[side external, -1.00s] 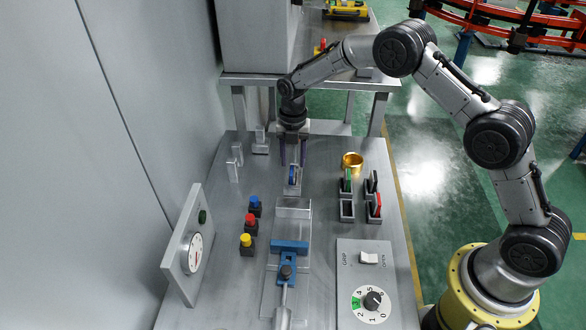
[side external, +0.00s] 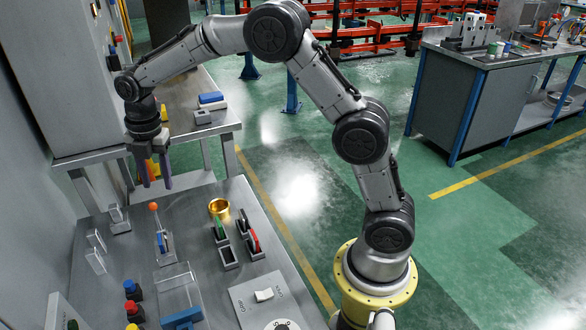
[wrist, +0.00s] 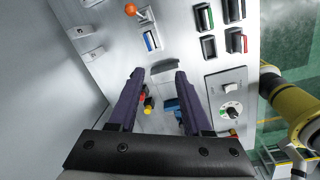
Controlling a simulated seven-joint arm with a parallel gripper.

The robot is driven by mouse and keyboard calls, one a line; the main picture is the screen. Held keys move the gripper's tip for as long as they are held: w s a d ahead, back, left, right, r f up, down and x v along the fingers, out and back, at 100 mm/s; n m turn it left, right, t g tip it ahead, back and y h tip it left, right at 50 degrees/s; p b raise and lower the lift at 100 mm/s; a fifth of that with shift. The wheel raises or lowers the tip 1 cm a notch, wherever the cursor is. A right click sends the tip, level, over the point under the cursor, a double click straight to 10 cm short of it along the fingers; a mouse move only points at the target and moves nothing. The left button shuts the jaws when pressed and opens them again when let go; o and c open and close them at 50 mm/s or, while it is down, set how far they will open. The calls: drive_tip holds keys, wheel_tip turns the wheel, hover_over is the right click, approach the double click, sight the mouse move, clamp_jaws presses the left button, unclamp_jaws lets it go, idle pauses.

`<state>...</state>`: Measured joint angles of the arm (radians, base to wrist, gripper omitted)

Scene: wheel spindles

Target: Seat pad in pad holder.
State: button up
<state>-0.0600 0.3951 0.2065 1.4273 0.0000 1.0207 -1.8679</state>
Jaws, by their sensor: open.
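A blue pad (side external: 163,243) stands upright in the pale pad holder (side external: 165,259) near the back of the bench, beside an orange-knobbed lever (side external: 153,207). The blue pad also shows in the wrist view (wrist: 152,41), with the orange knob (wrist: 130,9) beyond it. How deep the pad sits is too small to tell. My gripper (side external: 156,187) is open and empty, raised above and behind the holder, clear of the pad.
To the right stand slots with a green pad (side external: 220,228), a red pad (side external: 254,241) and an empty slot (side external: 229,258). A gold cup (side external: 219,208) stands behind them. Coloured buttons (side external: 131,308), a blue clamp (side external: 182,318) and a switch panel (side external: 262,297) lie nearer.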

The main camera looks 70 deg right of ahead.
drive_tip(key=s+d+r+m+t, duration=0.1)
drive_tip(key=s+r+m, duration=0.5)
drive_tip(key=s, duration=0.3)
drive_tip(key=s+d+r+m+t, duration=0.1)
drive_tip(key=s+r+m+t, duration=0.1)
drive_tip(key=s+r+m, duration=0.55)
drive_tip(key=s+f+m, duration=0.2)
drive_tip(key=s+m, duration=0.2)
drive_tip(key=s, duration=0.4)
drive_tip(key=s+d+f+m+t, duration=0.1)
drive_tip(key=s+m, duration=0.3)
drive_tip(key=s, duration=0.4)
drive_tip(key=shift+s+f+t, duration=0.15)
drive_tip(key=shift+f+t, duration=0.15)
drive_tip(key=shift+f, duration=0.6)
